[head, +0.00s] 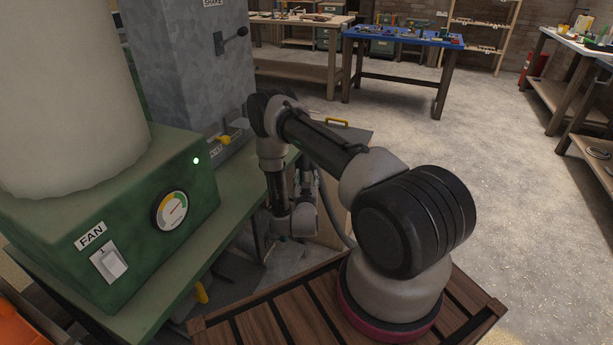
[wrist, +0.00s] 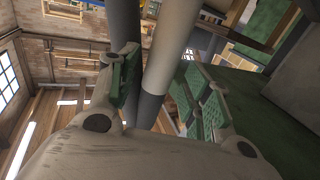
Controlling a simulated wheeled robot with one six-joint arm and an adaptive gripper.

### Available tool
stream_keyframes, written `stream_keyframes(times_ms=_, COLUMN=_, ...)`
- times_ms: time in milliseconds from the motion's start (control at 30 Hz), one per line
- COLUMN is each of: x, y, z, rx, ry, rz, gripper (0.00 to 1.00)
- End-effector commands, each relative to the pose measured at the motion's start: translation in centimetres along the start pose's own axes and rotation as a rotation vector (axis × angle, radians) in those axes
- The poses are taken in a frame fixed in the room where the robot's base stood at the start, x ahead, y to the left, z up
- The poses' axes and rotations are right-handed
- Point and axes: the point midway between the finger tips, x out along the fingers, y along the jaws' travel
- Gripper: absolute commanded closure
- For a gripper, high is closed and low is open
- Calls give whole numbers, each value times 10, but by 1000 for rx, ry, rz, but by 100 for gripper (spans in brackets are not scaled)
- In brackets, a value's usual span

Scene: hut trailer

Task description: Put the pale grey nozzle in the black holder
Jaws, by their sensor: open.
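In the wrist view my gripper (wrist: 163,76) is open, with green ridged pads on both fingers. A pale grey tube (wrist: 172,45) with a darker grey lower part runs through the view between the fingers. I cannot tell whether it is the nozzle, or whether it touches the pads. A second, dark grey tube (wrist: 124,22) passes beside the left finger. In the head view my arm reaches to the far side of the green bench, and the gripper is mostly hidden behind its links. I cannot pick out the black holder in either view.
A green fan unit (head: 130,235) with a dial and a large pale bag stands on the green bench (head: 165,290) at left. A grey cabinet (head: 195,65) with a lever stands behind it. A blue-topped table (head: 400,36) is farther back. The floor at right is open.

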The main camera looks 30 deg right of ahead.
Motion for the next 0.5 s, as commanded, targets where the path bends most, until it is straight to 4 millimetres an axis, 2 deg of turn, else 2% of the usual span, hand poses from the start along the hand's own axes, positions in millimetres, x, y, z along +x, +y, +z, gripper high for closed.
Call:
stream_keyframes(times_ms=100, x=-29, y=-1, z=1, rx=-4, ry=-3, rz=-3, gripper=51)
stream_keyframes(times_ms=300, x=-71, y=-1, z=0, rx=-3, ry=-1, rz=-3, gripper=51)
stream_keyframes(times_ms=500, x=-93, y=0, z=0, rx=-1, ry=0, rz=0, gripper=51)
